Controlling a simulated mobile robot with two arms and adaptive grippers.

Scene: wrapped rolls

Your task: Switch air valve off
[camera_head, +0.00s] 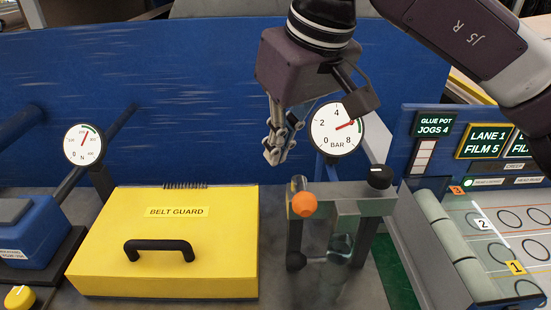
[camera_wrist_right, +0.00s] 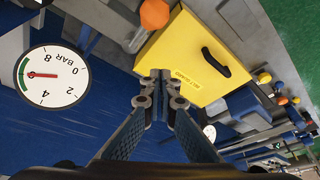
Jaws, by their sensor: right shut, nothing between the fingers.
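A round white gauge marked BAR (camera_head: 337,129) stands above a grey metal frame (camera_head: 350,208), its red needle pointing up and right, past 4. The frame carries an orange ball knob (camera_head: 304,204) at its left and a black knob (camera_head: 380,177) with a white mark at its right. No label tells which is the air valve. My right gripper (camera_head: 275,156) is shut and empty, above and left of the orange knob and apart from it. In the right wrist view its fingertips (camera_wrist_right: 161,76) meet, with the orange knob (camera_wrist_right: 154,14) beyond. My left gripper is not in view.
A yellow belt guard (camera_head: 165,270) with a black handle lies left of the frame. A gauge marked N (camera_head: 84,145) stands behind it. A blue wall (camera_head: 150,75) closes the back. Signs and a roller conveyor (camera_head: 450,240) are at the right.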

